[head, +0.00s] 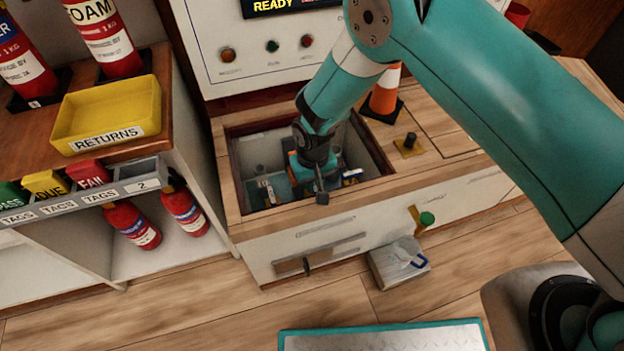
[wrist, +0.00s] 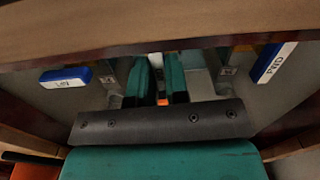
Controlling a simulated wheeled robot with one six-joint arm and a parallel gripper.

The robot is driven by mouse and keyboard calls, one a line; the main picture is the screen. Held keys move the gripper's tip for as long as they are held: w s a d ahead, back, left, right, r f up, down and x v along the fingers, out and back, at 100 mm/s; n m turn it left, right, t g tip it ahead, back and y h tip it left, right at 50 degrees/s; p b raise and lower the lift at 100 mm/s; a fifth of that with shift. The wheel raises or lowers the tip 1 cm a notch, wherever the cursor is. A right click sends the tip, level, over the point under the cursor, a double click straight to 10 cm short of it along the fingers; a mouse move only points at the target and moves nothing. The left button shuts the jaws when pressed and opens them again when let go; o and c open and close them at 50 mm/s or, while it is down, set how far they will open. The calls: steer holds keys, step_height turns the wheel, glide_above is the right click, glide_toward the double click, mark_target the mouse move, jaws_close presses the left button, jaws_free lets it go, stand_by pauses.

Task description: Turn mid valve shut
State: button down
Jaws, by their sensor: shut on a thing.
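My gripper (head: 303,172) reaches down into the open recessed box (head: 234,160) in the wooden counter. In the wrist view its two teal fingers (wrist: 161,82) are close together at the middle of the box, with a narrow gap and a bit of orange between them. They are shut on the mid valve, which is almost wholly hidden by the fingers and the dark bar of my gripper. A blue handle with a white label (wrist: 66,78) lies left of the fingers, and another labelled blue handle (wrist: 272,62) lies right. The mid valve's angle cannot be seen.
The box's wooden rim (head: 370,188) surrounds my gripper closely. An orange cone (head: 385,92) and a black knob (head: 410,141) stand to its right. A control panel (head: 265,60) rises behind. A yellow returns tray (head: 107,108) and red extinguishers (head: 185,210) are left.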

steer(key=n+p, duration=0.1)
steer(key=n, duration=0.3)
steer(key=shift+r+p, duration=0.1)
steer(key=shift+p, duration=0.2)
steer(key=n+p, duration=0.1)
steer(key=n, duration=0.3)
steer(key=shift+n, duration=0.3)
steer(key=n+p, duration=0.1)
steer(key=n, duration=0.3)
steer(key=shift+s+a, duration=0.1)
steer(key=shift+n+p, duration=0.4)
steer(key=shift+n, duration=2)
steer(key=c, duration=1.1)
jaws_free()
